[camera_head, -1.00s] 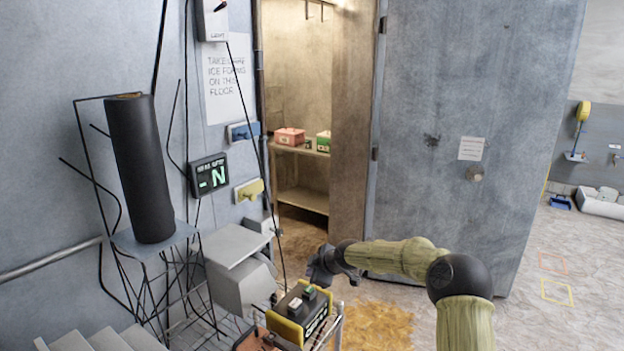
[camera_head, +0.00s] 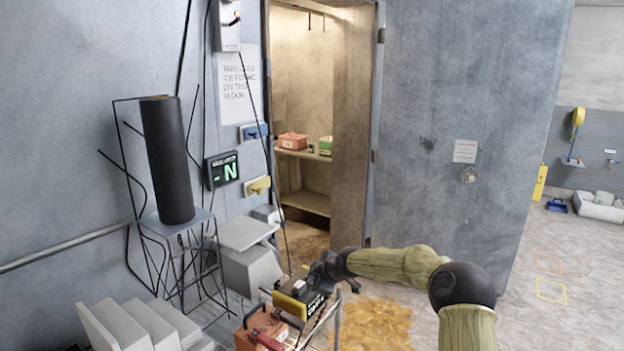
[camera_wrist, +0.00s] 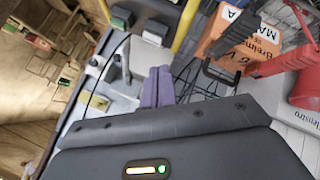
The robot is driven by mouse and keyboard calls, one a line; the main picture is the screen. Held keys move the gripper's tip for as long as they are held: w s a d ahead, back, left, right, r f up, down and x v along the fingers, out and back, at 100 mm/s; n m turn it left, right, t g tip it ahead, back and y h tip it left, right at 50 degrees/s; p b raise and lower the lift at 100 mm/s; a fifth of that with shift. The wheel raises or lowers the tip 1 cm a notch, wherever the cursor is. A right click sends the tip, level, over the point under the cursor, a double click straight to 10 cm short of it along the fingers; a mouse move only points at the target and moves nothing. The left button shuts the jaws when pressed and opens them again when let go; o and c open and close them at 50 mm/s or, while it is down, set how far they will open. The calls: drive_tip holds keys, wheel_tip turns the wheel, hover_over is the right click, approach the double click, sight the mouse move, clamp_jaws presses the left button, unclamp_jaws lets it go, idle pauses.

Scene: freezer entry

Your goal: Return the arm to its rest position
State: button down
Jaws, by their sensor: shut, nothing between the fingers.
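My arm reaches in from the lower right of the head view, bent at a dark elbow. My gripper (camera_head: 318,276) is at its left end, above or beside a black box with yellow ends (camera_head: 291,306); the exact gap is unclear. In the wrist view my gripper's two purple-grey fingers (camera_wrist: 157,86) lie together, with nothing held between them. The fingertips are small and partly hidden in the head view.
An orange case (camera_head: 252,337) and the black box sit on a wire cart at lower centre. A black cylinder (camera_head: 167,160) stands on a wire stand at left. The freezer door (camera_head: 470,120) stands open.

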drive_tip(key=s+d+m+g+h, duration=0.1)
drive_tip(key=s+d+m, duration=0.4)
drive_tip(key=s, duration=0.9)
drive_tip(key=s+d+r+m+g+h, duration=0.1)
drive_tip(key=s+d+m, duration=0.4)
drive_tip(key=s, duration=0.9)
drive_tip(key=s+d+m+g+h+b, duration=0.1)
drive_tip(key=s+d+m, duration=0.4)
drive_tip(key=s, duration=0.9)
drive_tip(key=m+g+h, duration=0.1)
drive_tip(key=h, duration=0.1)
drive_tip(key=shift+s+r+m+g+h, duration=0.2)
drive_tip(key=shift+s+m+g+h, duration=0.05)
drive_tip(key=shift+m+g+h, duration=0.05)
drive_tip(key=shift+w, duration=0.15)
drive_tip(key=shift+s+a, duration=0.1)
drive_tip(key=shift+s, duration=0.15)
